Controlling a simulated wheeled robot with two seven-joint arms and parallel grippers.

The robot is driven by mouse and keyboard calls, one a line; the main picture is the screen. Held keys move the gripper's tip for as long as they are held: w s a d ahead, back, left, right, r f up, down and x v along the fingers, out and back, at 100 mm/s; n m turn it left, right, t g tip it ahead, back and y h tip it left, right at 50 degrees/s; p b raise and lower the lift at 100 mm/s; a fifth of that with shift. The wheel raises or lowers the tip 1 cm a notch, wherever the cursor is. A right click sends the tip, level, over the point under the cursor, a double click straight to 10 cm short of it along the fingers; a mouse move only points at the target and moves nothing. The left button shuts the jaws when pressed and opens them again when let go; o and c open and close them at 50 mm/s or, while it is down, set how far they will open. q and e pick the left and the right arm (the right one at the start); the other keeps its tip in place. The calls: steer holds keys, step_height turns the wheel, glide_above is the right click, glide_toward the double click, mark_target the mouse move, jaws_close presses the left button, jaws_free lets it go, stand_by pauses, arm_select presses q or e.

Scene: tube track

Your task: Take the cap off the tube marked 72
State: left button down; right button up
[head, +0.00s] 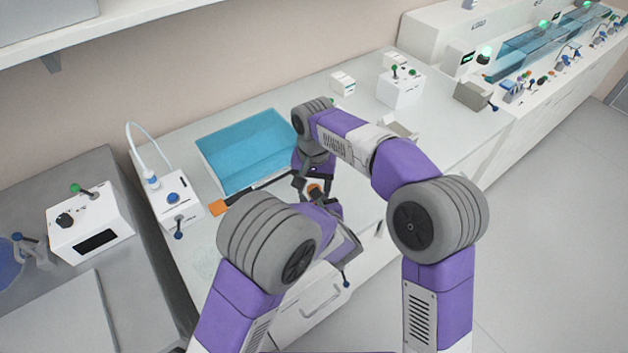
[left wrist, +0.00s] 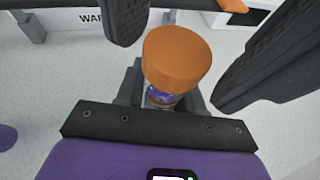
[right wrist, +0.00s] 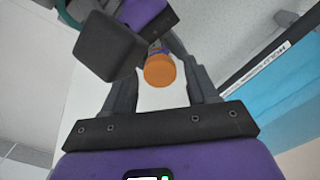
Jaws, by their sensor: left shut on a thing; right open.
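My left gripper (left wrist: 165,95) is shut on a tube (left wrist: 160,98) with a purple label; its number cannot be read. The tube carries an orange cap (left wrist: 178,55), which faces the left wrist camera and also shows in the head view (head: 314,188) and the right wrist view (right wrist: 160,71). My right gripper (head: 308,180) is open. In the left wrist view its dark fingers stand on either side of the cap; I cannot tell whether they touch it. In the right wrist view the cap appears between its fingers, with the left gripper beyond. The arms hide much of the tube in the head view.
White boxes (head: 400,88) stand at the back right of the bench.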

jaws_close()
steer(key=n, duration=0.4)
steer(key=shift+n, duration=0.3)
steer(key=n, duration=0.5)
steer(key=shift+r, duration=0.2)
steer(key=shift+r, duration=0.95)
